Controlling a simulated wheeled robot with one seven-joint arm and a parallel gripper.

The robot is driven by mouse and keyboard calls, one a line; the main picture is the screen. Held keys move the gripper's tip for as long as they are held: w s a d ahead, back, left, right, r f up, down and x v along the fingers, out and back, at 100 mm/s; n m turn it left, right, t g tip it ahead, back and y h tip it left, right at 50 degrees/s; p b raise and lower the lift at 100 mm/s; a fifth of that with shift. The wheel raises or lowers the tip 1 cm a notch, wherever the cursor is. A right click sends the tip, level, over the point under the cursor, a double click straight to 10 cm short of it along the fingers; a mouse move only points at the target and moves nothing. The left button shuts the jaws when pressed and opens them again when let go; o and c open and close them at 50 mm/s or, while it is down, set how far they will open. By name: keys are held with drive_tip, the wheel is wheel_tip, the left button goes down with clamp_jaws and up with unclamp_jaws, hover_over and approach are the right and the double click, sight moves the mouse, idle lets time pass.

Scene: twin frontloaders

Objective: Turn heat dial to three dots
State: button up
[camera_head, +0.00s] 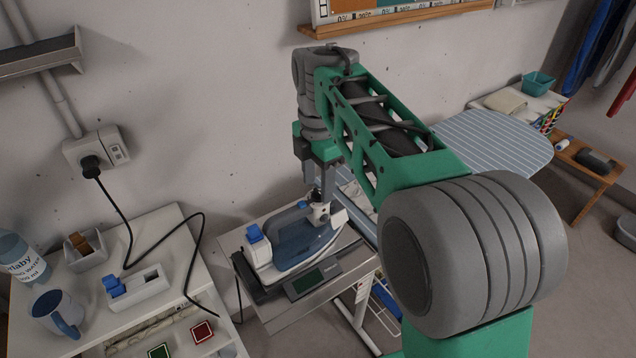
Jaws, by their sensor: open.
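A blue and white iron (308,237) sits on a small stand with a dark base. No heat dial or dot marks can be made out at this size, and the gripper and arm hide part of the iron's right end.
A dark display panel (308,283) is in front of the iron. The white table (180,235) at left holds a mug (56,312), a bottle (20,262) and small trays. A black cord hangs from the wall socket (97,148). A striped ironing board (495,145) is behind my arm.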

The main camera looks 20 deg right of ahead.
drive_tip(key=shift+f, duration=0.6)
drive_tip(key=shift+c, duration=0.4)
clamp_jaws()
